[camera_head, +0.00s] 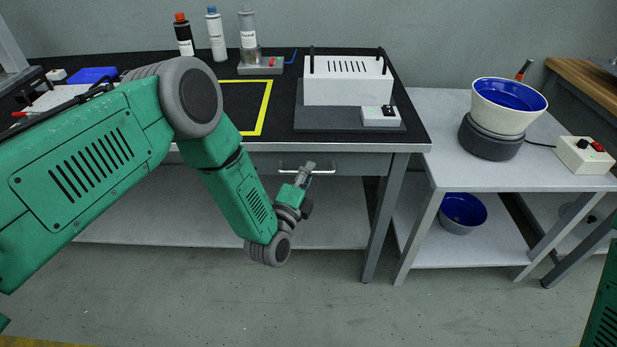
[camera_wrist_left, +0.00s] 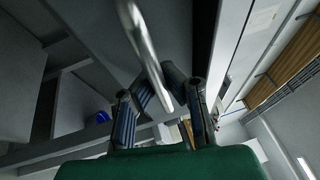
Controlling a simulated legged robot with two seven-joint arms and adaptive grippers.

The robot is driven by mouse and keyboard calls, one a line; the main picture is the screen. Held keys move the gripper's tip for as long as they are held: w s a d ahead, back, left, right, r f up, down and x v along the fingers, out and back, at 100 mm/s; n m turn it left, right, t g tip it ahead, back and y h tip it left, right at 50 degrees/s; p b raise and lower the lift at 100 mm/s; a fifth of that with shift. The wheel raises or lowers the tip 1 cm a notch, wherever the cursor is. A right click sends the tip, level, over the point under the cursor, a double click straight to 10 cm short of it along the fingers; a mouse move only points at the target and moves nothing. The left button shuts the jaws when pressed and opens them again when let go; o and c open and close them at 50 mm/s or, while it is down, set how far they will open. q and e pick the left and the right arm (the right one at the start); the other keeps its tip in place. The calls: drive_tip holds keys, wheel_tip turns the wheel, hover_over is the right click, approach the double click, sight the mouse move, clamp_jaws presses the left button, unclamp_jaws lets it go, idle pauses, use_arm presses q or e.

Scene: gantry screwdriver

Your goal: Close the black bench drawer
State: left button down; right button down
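The black bench (camera_head: 420,136) has a grey drawer (camera_head: 345,163) under its front edge, with a pale bar handle (camera_head: 318,171). How far the drawer stands out is hard to tell. My left gripper (camera_head: 307,172) is at the handle, in front of the drawer. In the left wrist view the handle (camera_wrist_left: 146,45) crosses close in front of the fingers (camera_wrist_left: 165,78), which slant together toward their tips. My right gripper is out of view; only green of my right arm shows at lower right.
A white vented box (camera_head: 347,82) and bottles (camera_head: 217,35) stand on the bench. A yellow-outlined square (camera_head: 268,100) is marked on its top. To the right a grey table (camera_head: 430,110) bears a blue-lined bowl (camera_head: 508,105). The floor in front (camera_head: 400,310) is clear.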

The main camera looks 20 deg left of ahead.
use_arm(q)
drive_tip(key=c, duration=2.2)
unclamp_jaws()
drive_tip(key=shift+f, duration=0.15)
drive_tip(key=o, duration=0.6)
drive_tip(key=shift+s, duration=0.3)
drive_tip(key=v, duration=1.1)
drive_tip(key=shift+s+f, duration=0.15)
drive_tip(key=shift+a, duration=0.1)
